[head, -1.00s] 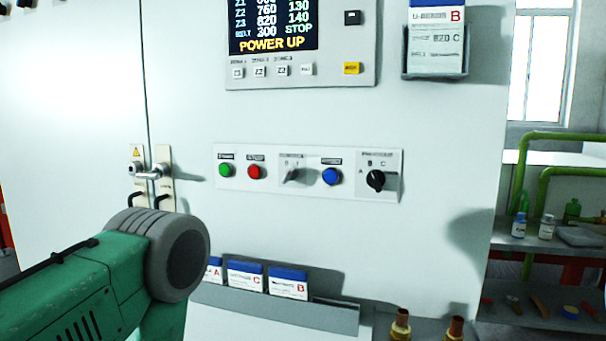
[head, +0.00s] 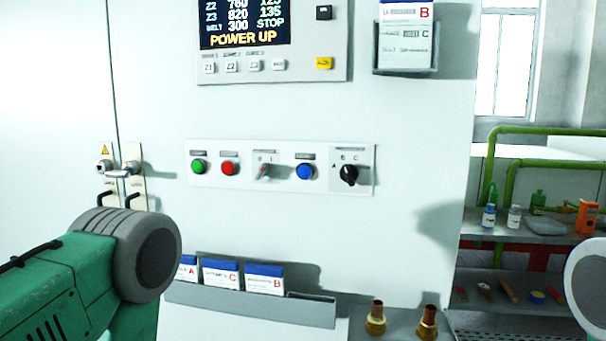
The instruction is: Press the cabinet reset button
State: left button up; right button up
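A white control strip (head: 216,180) is on the pale cabinet front (head: 400,235). It carries a green button (head: 198,167), a red button (head: 230,168), a small grey switch (head: 264,172), a blue button (head: 305,171) and a black rotary knob (head: 348,174). The small labels above them are too blurred to read, so I cannot tell which is marked reset. My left arm, green with a grey round joint, comes in at the lower left, below and left of the strip and apart from it. Neither gripper shows; a pale round part at the right edge may be my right arm.
Above the strip is a display panel (head: 245,25) reading POWER UP, with small keys below. A card holder (head: 405,60) hangs at its right. A card rack (head: 250,302) and brass fittings (head: 376,318) are below. Shelves (head: 525,236) stand at the right.

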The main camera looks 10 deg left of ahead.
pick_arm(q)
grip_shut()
